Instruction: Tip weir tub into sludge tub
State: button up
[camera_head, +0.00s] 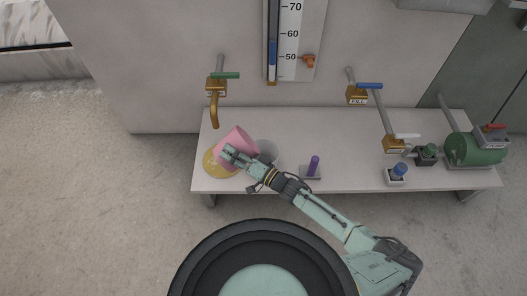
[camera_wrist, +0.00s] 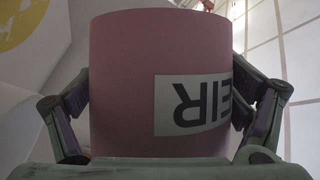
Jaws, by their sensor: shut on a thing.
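The weir tub is a pink tub (camera_head: 238,140), tilted and held above the left part of the bench. It also fills the middle of the wrist view (camera_wrist: 125,80), where its white label shows "EIR" upside down. My gripper (camera_head: 229,154) is shut on the tub, with a finger on each side in the wrist view (camera_wrist: 160,105). A yellow disc (camera_head: 212,168) lies on the bench below the tub. A grey round tub (camera_head: 267,150) stands just right of the pink tub, partly hidden by it and my gripper. I cannot read a label on it, nor see what the pink tub holds.
A brass tap (camera_head: 214,105) with a green handle hangs close behind the tub. A level gauge (camera_head: 288,45) is on the wall.

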aim_at(250, 143)
jog(key=shift+r, duration=0.15)
jog(key=shift+w+d+m+y+b, duration=0.1)
jog(key=shift+d+m+y+b, duration=0.15)
jog(key=shift+m+b, duration=0.65)
jog(key=shift+w+d+r+m+t+b, duration=0.25)
jog(key=shift+w+d+m+t, duration=0.1)
jog(key=shift+d+m, duration=0.15)
jog(key=shift+w+d+r+m+t+b, duration=0.2)
jog(key=shift+d+m+t, duration=0.15)
jog(key=shift+m, duration=0.15)
dwell(0.8)
jog(key=shift+w+d+f+m+t+y+b, duration=0.15)
jog(key=shift+d+f+m+t+y+b, duration=0.15)
jog(key=shift+m+b, duration=0.6)
dwell(0.4)
jog(key=shift+w+d+r+m+t+b, duration=0.15)
jog(key=shift+d+r+m+t, duration=0.15)
jog(key=shift+m, duration=0.25)
jog(key=shift+w+d+r+m+t+b, duration=0.15)
jog(key=shift+r+m+t, duration=0.1)
jog(key=shift+m, duration=0.3)
dwell(0.3)
jog(key=shift+w+d+f+m+t+b, duration=0.1)
jog(key=shift+d+f+m+t+b, duration=0.15)
jog(key=shift+m+b, duration=0.3)
jog(key=shift+w+d+f+m+t+b, duration=0.1)
jog(key=shift+d+f+m+t+b, duration=0.1)
jog(key=shift+m+b, duration=0.3)
dwell(0.3)
